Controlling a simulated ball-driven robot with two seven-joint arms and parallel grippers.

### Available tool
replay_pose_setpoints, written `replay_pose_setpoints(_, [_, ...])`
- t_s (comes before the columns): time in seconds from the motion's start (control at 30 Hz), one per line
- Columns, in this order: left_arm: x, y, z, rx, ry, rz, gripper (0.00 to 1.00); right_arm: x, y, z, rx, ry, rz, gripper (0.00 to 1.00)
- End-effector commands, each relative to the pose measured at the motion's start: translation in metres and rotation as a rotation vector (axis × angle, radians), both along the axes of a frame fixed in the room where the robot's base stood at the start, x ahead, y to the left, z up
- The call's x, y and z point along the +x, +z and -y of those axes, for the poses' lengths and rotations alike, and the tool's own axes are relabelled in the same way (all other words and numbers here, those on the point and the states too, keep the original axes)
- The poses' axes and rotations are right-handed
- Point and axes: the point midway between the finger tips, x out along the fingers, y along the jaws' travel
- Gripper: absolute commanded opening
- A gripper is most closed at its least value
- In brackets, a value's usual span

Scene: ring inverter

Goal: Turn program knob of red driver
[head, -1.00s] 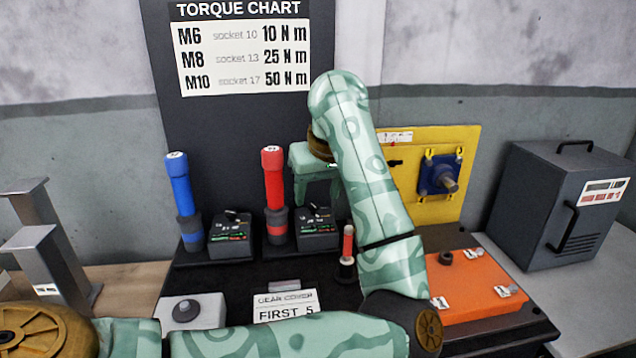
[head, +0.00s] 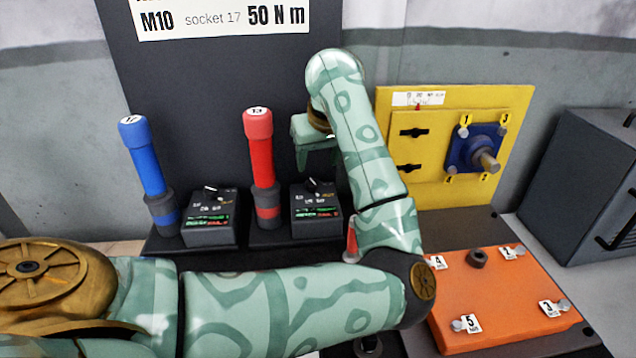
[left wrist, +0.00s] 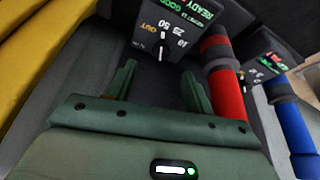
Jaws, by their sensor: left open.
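The red driver (head: 262,160) stands upright in its holder, its top marked 13; in the left wrist view it (left wrist: 226,90) is right of the gripper. Beside it is its dark control box (head: 316,215). The small program knob (head: 319,187) is on top of that box; in the left wrist view the knob (left wrist: 162,48) shows a white pointer among the marks 10, 25, 50 and OUT. My left gripper (left wrist: 158,75) is open and empty, fingers toward the knob but apart from it. In the head view it (head: 316,160) hangs above and behind the box. My right gripper is not in view.
A blue driver (head: 146,165) and its box (head: 209,220) stand to the left. A yellow panel (head: 440,190) with a blue fixture is at the right, behind an orange plate (head: 490,285) with numbered bolts. A dark cabinet (head: 585,180) stands far right.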

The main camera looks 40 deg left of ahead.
Motion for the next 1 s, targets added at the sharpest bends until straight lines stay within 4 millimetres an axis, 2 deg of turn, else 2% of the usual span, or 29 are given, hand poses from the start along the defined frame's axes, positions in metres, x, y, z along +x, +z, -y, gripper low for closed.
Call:
replay_pose_setpoints(0.03, [0.002,-0.017,-0.005,0.002,0.002,-0.005,0.52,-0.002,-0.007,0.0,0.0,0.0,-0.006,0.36])
replay_pose_setpoints(0.1, [0.005,-0.031,-0.011,0.002,0.001,-0.006,0.52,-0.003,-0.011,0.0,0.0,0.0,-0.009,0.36])
replay_pose_setpoints(0.3, [0.01,-0.058,-0.021,0.001,0.001,-0.002,0.52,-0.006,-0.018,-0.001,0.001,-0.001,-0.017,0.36])
replay_pose_setpoints(0.7, [0.012,-0.064,-0.025,0.002,0.001,0.001,0.52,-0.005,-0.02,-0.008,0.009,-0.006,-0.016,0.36])
replay_pose_setpoints(0.73, [0.012,-0.064,-0.025,0.001,0.001,0.002,0.49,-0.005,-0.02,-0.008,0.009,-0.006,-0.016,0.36])
replay_pose_setpoints(0.8, [0.012,-0.064,-0.025,0.001,0.001,0.002,0.3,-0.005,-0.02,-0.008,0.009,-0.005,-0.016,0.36])
replay_pose_setpoints(0.9, [0.012,-0.064,-0.025,0.001,0.001,0.002,0.07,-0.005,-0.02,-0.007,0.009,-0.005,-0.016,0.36])
replay_pose_setpoints(1.0, [0.012,-0.064,-0.025,0.0,0.001,0.002,0.07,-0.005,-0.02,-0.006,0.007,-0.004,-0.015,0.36])
